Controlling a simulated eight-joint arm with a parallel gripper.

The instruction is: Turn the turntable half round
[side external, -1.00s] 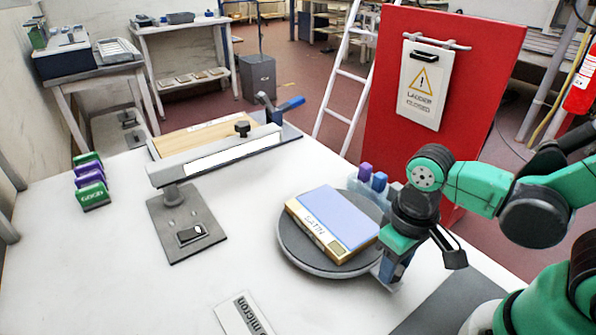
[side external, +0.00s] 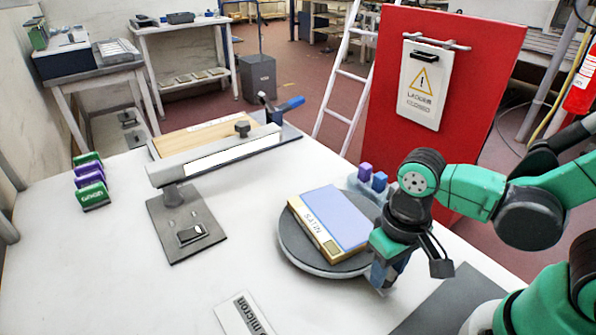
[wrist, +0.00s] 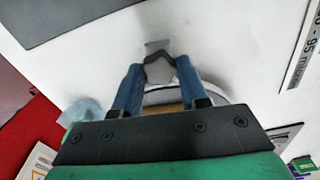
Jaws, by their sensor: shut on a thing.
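The round grey turntable (side external: 300,255) stands on the white table, with a block marked SATIN (side external: 335,222) lying on top of it. The block has a blue-violet top and tan sides. My gripper (side external: 380,280) is at the turntable's right front rim, pointing down, and hides part of the rim. In the wrist view its two blue fingers (wrist: 158,75) are shut on a small grey tab (wrist: 158,62) at the rim. Only slivers of the turntable (wrist: 165,95) and block show behind the fingers there.
Purple and blue pieces (side external: 372,178) stand in a pale holder just behind the turntable. A clamp fixture with a long bar (side external: 215,158) is to the left. A micron label plate (side external: 243,315) lies in front. A red panel (side external: 440,90) rises behind.

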